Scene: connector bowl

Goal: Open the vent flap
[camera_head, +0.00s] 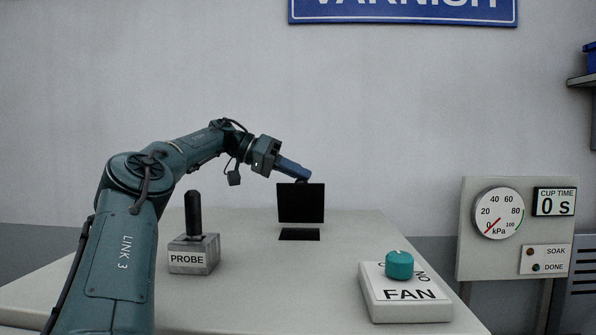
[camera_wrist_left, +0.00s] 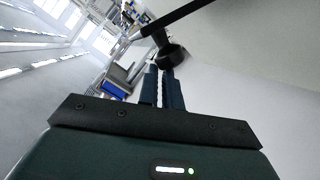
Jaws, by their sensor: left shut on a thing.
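The vent flap (camera_head: 300,204) is a black square panel standing upright at the far part of the table, behind a dark opening (camera_head: 299,234) in the top. My left gripper (camera_head: 303,177) is at the flap's top edge, reaching over from the left. In the left wrist view, the fingers (camera_wrist_left: 163,78) are shut on a dark round knob (camera_wrist_left: 173,57). The thin black edge of the flap (camera_wrist_left: 188,14) shows just beyond the knob. In the head view the knob is mostly hidden. My right gripper is not in view.
A grey block marked PROBE (camera_head: 194,255) with a black handle stands near my left arm. A white FAN box (camera_head: 405,307) with a teal knob (camera_head: 399,265) sits at front right. A gauge panel (camera_head: 470,235) stands beyond the table's right edge. The middle of the table is clear.

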